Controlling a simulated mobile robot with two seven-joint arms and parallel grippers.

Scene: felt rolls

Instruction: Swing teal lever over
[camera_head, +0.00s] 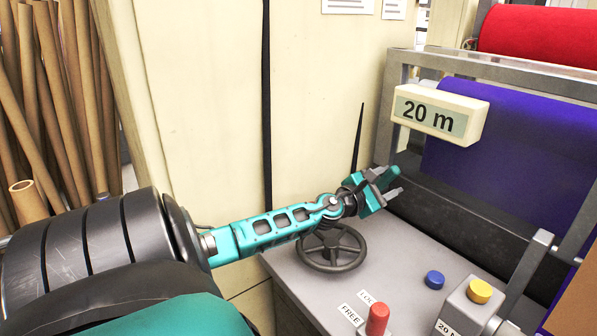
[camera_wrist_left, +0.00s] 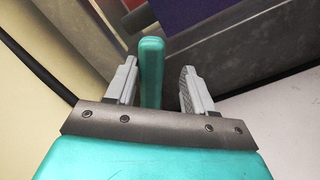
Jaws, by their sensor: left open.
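The teal lever (camera_wrist_left: 151,72) shows in the left wrist view as a rounded upright handle between my left gripper's (camera_wrist_left: 165,82) two grey fingers. Gaps show on both sides of it, so the open fingers are around it without visibly gripping it. In the head view my left gripper (camera_head: 384,181) is at the back of the grey machine, below the 20 m display. A teal piece between its fingers there looks like the lever's handle (camera_head: 387,178). The lever's lower part is hidden behind the gripper. My right gripper is not in view.
A dark handwheel (camera_head: 332,248) stands under my left wrist. A blue button (camera_head: 435,280), yellow button (camera_head: 479,291) and red knob (camera_head: 377,319) are on the machine top (camera_head: 395,262). The display (camera_head: 437,115) and purple felt roll (camera_head: 500,160) are close on the right.

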